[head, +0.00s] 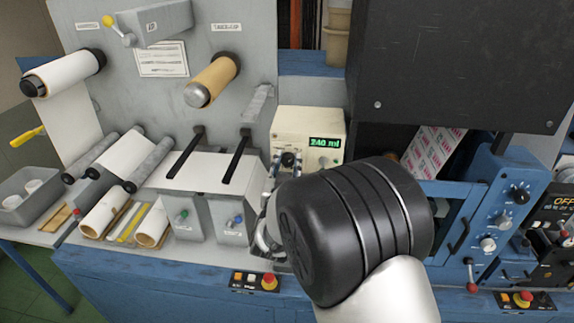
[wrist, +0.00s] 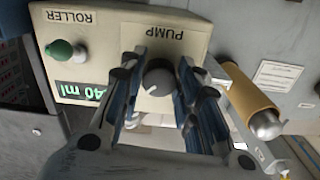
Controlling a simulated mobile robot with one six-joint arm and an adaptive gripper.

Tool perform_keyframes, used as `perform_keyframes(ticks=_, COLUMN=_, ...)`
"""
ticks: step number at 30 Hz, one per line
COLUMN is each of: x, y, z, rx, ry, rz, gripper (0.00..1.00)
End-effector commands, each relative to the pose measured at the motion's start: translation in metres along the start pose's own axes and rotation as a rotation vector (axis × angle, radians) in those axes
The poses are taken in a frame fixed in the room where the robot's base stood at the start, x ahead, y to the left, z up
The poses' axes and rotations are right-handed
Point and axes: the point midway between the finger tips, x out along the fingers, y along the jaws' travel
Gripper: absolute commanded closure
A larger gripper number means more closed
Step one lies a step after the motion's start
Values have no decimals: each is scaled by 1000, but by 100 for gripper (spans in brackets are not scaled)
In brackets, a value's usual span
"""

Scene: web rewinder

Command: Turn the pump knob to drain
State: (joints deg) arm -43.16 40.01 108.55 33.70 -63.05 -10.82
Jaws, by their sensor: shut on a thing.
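The pump knob (wrist: 158,80) is a round grey dial with a white pointer line, under the PUMP label on a cream control box (wrist: 110,40). In the wrist view the pointer slants toward the lower left. My gripper (wrist: 159,70) has one finger on each side of the knob and is shut on it. The cream box also shows in the head view (head: 290,119), with a green display (head: 325,142) reading 240 ml. There my black wrist hides most of the gripper and the box's lower part. I cannot make out a drain mark.
A green-capped roller knob (wrist: 60,50) sits beside the display. A tan take-up roll (head: 212,80) sticks out of the grey panel to the left. A dark cabinet (head: 450,60) and blue machinery with dials (head: 495,200) stand close on the right.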

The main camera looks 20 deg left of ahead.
Motion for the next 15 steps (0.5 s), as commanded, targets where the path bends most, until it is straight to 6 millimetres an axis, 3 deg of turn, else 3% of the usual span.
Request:
perform_keyframes(ticks=8, x=0, y=0, z=1, rx=-98, ry=0, rz=0, gripper=93)
perform_keyframes(ticks=15, x=0, y=1, z=1, rx=-290, ry=1, rz=0, gripper=93)
